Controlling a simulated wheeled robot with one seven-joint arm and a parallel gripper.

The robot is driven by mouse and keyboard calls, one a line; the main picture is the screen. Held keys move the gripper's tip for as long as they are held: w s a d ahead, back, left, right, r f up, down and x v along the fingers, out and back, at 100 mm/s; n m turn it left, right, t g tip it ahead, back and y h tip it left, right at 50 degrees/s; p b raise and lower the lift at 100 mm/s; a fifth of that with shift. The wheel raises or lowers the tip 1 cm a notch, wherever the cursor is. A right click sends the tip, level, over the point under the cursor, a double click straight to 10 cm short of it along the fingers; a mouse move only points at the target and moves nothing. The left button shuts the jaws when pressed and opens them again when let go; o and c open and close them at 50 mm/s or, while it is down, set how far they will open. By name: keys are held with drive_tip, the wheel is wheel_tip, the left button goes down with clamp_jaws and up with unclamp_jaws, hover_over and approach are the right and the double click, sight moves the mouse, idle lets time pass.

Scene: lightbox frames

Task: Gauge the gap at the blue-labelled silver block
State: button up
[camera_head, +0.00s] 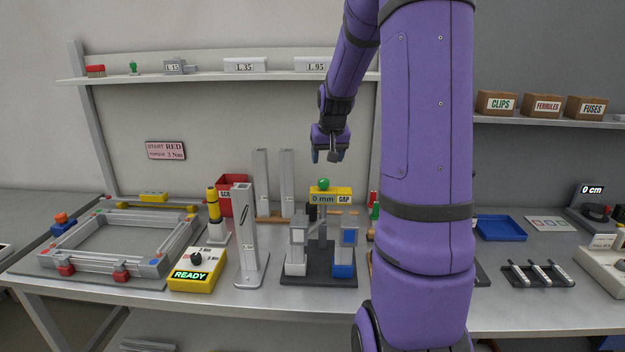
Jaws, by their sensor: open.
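The silver block with a blue label (349,236) stands on the right of a dark base plate (317,279), above a blue foot. A similar silver block with a pale label (298,236) stands on the left of the same plate. Between and behind them is a yellow gauge (345,190) reading "0 mm GAP", with a green ball (324,184) on top. My gripper (329,157) is open and points down, appearing above the gauge in the picture and apart from it. I cannot tell its depth relative to the blocks. Its jaws look empty.
A tall slotted silver post (246,230) and a yellow box reading "READY" (197,272) stand left of the blocks. A silver clamp frame (60,259) lies at far left. Two upright bars (262,185) stand behind. My purple arm hides part of the bench on the right.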

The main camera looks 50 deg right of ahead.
sight(324, 180)
drive_tip(key=x, duration=0.9)
drive_tip(key=shift+f, duration=0.4)
drive_tip(key=shift+d, duration=0.1)
clamp_jaws()
drive_tip(key=shift+n, duration=0.3)
drive_tip(key=n+y, duration=0.1)
drive_tip(key=n, duration=0.1)
drive_tip(key=n+y, duration=0.1)
drive_tip(key=n, duration=0.2)
drive_tip(key=shift+d+t, duration=0.15)
drive_tip(key=shift+t, duration=0.25)
drive_tip(key=n+y, duration=0.2)
drive_tip(key=n, duration=0.4)
drive_tip(key=shift+n+g+y, duration=0.3)
